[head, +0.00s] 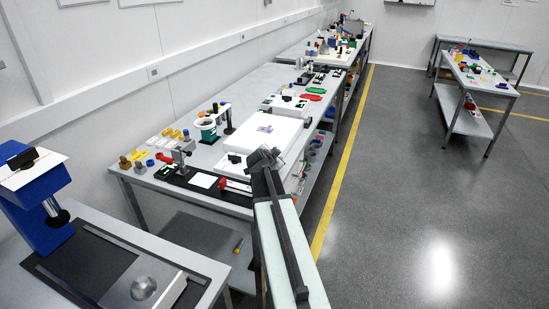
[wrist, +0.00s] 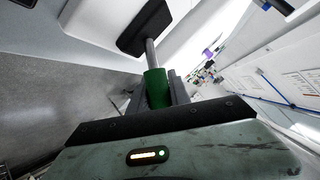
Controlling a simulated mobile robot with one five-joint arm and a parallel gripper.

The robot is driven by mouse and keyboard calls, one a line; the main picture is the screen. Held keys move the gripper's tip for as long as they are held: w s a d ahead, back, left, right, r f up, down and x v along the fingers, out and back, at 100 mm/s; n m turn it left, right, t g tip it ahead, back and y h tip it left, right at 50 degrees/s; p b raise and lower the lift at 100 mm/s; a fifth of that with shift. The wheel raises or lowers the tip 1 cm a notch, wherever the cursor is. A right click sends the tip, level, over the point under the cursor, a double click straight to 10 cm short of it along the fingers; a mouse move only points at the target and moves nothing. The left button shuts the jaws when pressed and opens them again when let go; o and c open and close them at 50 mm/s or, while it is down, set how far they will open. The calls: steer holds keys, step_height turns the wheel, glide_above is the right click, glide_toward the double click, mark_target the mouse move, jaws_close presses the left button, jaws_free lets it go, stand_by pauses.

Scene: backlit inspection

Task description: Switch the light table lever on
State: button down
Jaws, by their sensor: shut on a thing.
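The light table (head: 262,131) is a white box with a bright top on the grey workbench in the head view. Its white body (wrist: 95,20) also shows at the top left of the wrist view. There, a black mount (wrist: 145,27) on its side carries the lever (wrist: 154,83), a metal rod with a green grip. My gripper (head: 265,157) is at the light table's near right edge in the head view. In the wrist view, my gripper (wrist: 157,98) is shut on the green grip. The lever is hidden behind my gripper in the head view.
A blue machine (head: 38,205) stands at the left. The floor (head: 400,180) to the right is clear.

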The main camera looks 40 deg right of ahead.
steer(key=shift+d, duration=0.15)
steer(key=c, duration=1.2)
jaws_free()
steer(key=shift+s+d, duration=0.1)
steer(key=p+v, duration=0.4)
steer(key=v, duration=0.4)
steer(key=shift+f, duration=0.1)
